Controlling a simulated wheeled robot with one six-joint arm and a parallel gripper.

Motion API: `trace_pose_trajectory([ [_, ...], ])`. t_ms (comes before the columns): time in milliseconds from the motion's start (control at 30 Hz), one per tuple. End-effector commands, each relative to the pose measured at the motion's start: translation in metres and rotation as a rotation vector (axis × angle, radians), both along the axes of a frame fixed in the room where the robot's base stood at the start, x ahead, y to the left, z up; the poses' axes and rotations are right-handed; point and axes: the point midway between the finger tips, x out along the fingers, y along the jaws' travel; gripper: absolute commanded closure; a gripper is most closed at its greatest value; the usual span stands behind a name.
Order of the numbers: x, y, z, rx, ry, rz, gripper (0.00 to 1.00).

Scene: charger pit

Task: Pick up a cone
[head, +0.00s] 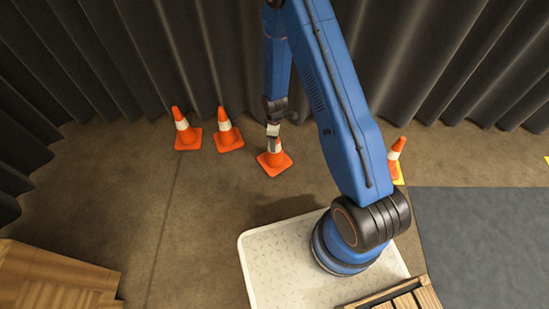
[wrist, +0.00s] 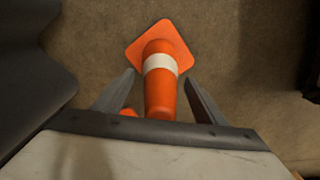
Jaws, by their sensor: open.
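Several orange cones with a white band stand on the brown floor. One cone (head: 274,161) is right below my gripper (head: 273,135) in the head view, and the gripper hides its top. In the wrist view this cone (wrist: 160,75) reaches up between the two open fingers of my gripper (wrist: 157,90), with a gap on each side. Two more cones, the left one (head: 186,130) and the one beside it (head: 228,131), stand to the left. Another cone (head: 396,160) stands at the right, partly behind my arm. A small orange piece (wrist: 129,112) shows by the left finger.
Dark curtains (head: 130,50) hang close behind the cones. A wooden crate (head: 55,280) stands at the lower left and a slatted wooden thing (head: 400,300) at the lower right. A grey mat (head: 480,240) lies at the right. The floor in front of the cones is clear.

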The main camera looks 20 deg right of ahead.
Motion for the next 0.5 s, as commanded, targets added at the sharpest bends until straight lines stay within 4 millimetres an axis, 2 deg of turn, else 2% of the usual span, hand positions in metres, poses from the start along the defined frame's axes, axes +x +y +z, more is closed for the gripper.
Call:
trace_pose_trajectory([
  [33,-0.0001,0.0,0.0001,0.0,0.0,0.0,0.35],
  [67,-0.0001,0.0,0.0001,0.0,0.0,0.0,0.4],
  [200,-0.0001,0.0,0.0002,0.0,0.0,0.0,0.73],
  [300,-0.0001,0.0,0.0004,0.0,0.0,0.0,0.93],
  [500,0.0,-0.0001,0.0008,0.0,0.0,0.0,0.93],
])
